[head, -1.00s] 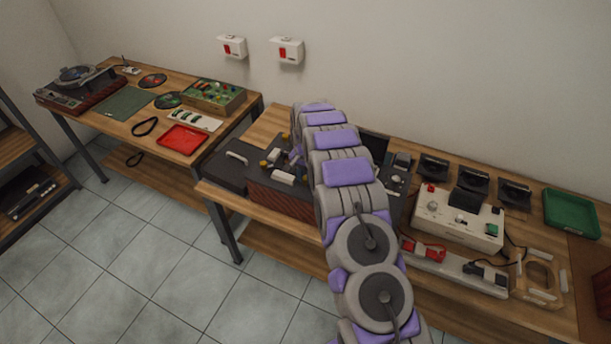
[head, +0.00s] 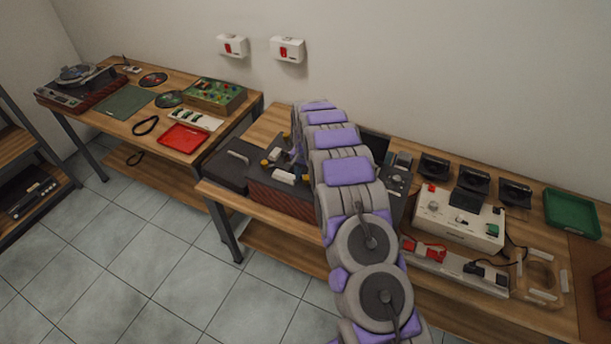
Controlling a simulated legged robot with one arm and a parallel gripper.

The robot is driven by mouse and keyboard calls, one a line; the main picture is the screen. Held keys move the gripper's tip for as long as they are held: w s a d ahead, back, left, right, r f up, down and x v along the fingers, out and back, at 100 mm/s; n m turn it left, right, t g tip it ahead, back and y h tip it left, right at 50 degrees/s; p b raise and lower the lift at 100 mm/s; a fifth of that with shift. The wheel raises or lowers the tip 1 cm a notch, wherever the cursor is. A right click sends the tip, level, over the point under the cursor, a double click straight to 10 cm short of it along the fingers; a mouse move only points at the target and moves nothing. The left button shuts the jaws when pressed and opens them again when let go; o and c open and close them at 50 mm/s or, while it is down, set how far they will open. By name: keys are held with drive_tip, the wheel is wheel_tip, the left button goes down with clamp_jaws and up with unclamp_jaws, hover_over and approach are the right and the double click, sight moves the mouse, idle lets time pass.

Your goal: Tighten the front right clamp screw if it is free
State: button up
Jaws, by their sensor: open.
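A dark device with a reddish, brick-patterned front (head: 282,199) stands on the right-hand bench. On its top are small yellow knobs (head: 265,163) and white blocks (head: 284,177). I cannot tell which of these is the front right clamp screw; its right side is hidden behind my arm. My gripper (head: 297,156) shows only in part, as small purple and grey pieces over the device top, left of my arm. It is open, and I see nothing held. I cannot tell whether it touches a knob.
A dark case (head: 228,170) with a handle sits left of the device. Right of my arm are a white control box (head: 458,222), a power strip (head: 455,270) and a green tray (head: 571,213). The left bench holds a red tray (head: 183,139). The tiled floor in front is clear.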

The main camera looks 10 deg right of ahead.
sight(306, 177)
wheel_tip(306, 177, up, 17)
drive_tip(key=p, duration=0.1)
idle(0.3)
idle(0.4)
